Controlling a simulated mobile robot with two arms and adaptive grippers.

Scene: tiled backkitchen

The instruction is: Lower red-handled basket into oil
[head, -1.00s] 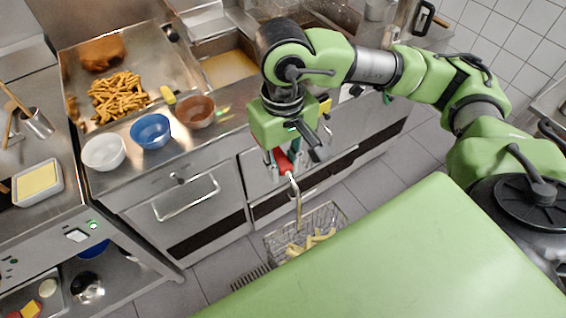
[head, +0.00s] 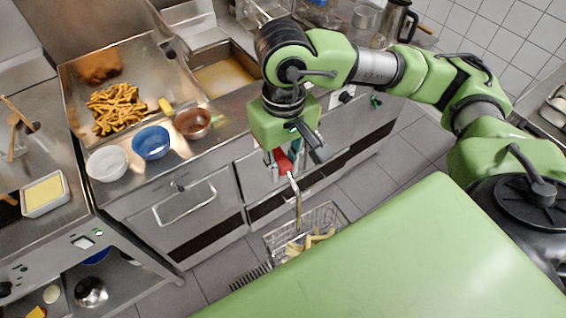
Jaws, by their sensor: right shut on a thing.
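The red-handled basket (head: 322,217) is a wire basket with pale fries (head: 308,241) in it. It hangs low over the floor in front of the counter, partly hidden by my green body. My right gripper (head: 290,160) is shut on its red handle (head: 283,162), with the basket below it. The oil (head: 222,77) is yellowish-brown, in a rectangular fryer well (head: 240,56) set in the counter, beyond and left of the gripper. My left gripper is not in view.
A steel tray (head: 150,85) with cooked fries stands left of the oil. White (head: 107,163), blue (head: 151,142) and brown (head: 192,123) bowls line the counter's front. A pot (head: 394,24) stands at the back right. The tiled floor (head: 392,165) at right is clear.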

